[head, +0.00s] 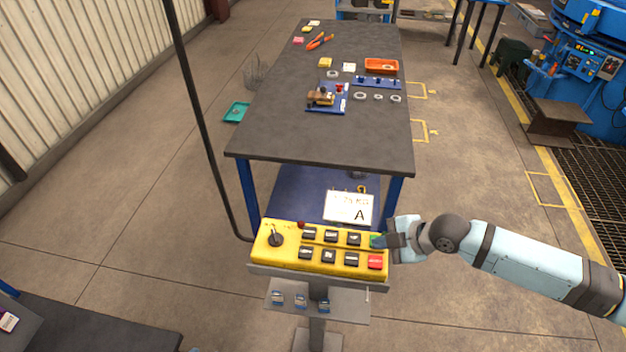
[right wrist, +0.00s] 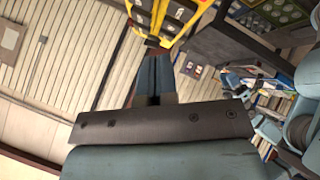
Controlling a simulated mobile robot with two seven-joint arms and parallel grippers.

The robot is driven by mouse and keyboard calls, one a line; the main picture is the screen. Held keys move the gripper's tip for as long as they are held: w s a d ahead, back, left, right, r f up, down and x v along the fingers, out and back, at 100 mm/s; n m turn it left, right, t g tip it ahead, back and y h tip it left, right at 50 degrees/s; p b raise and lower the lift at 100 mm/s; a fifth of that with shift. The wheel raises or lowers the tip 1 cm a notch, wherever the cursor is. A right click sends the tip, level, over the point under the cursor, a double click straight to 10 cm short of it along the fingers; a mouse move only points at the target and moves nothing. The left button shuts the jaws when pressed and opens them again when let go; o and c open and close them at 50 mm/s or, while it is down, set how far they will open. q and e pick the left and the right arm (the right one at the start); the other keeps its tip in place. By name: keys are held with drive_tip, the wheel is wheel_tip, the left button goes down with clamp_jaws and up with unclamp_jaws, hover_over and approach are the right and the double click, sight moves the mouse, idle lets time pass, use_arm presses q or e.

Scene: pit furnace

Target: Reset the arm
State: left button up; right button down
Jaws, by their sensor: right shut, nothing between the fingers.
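My right arm comes in from the right in the head view. Its gripper (head: 384,241) is at the right end of a yellow control panel (head: 289,258), with its fingertips at the green button (head: 375,240). I cannot tell whether they touch it. In the right wrist view the gripper's fingers (right wrist: 154,65) are together with nothing between them, pointing at the yellow panel (right wrist: 172,12). A red button (head: 375,261) sits just below the green one. My left gripper is not in view.
Behind the panel stands a dark-topped workbench (head: 290,110) with pliers (head: 320,41), an orange tray (head: 381,66) and small parts. A white sign marked A (head: 348,207) stands behind the panel.

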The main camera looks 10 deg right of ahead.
drive_tip(key=s+a+f+m+t, duration=0.3)
drive_tip(key=s+a+f+m, duration=0.15)
drive_tip(key=a+m, duration=0.25)
drive_tip(key=s+d+f+m+t+h, duration=0.1)
drive_tip(key=s+d+f+m+h, duration=0.1)
drive_tip(key=s+m, duration=0.3)
drive_tip(key=s+d+f+m+t+h, duration=0.1)
drive_tip(key=s+d+f+m+h, duration=0.1)
drive_tip(key=s+d+f+m, duration=0.2)
drive_tip(key=s+f+m, duration=0.1)
drive_tip(key=s, duration=0.2)
drive_tip(key=shift+f+t, duration=0.3)
drive_tip(key=shift+t, duration=0.1)
drive_tip(key=shift+s+d, duration=0.1)
drive_tip(key=shift+d, duration=0.05)
